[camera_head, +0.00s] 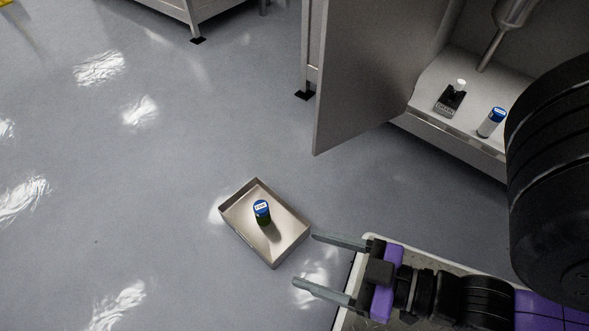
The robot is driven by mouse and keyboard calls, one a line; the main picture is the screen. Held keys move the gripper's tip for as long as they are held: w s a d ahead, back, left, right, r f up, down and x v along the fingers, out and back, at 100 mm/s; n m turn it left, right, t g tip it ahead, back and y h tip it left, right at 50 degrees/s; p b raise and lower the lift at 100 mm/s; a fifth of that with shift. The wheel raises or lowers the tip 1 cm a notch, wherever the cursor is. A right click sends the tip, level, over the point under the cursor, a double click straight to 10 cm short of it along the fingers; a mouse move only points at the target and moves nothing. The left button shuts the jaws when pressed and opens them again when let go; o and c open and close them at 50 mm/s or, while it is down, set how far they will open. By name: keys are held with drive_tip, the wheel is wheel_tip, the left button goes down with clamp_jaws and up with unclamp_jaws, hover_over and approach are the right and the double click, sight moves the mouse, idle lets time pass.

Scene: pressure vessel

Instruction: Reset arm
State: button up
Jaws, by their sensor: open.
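My gripper (306,262) is open and empty at the lower middle of the head view. Its two grey fingers point left and stand apart. My black and purple arm reaches in from the right. A shallow metal tray (288,246) lies on the floor just left of and beyond the fingers in the picture. A dark bottle with a blue and white cap (262,211) stands upright in the tray. The gripper does not appear to touch the tray or the bottle.
A cabinet with an open door (365,75) stands at the upper right. The grey floor (130,190) on the left is clear.

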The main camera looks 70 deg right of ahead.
wheel_tip(320, 180, up, 36)
drive_tip(key=p, duration=3.5)
drive_tip(key=shift+f, duration=0.15)
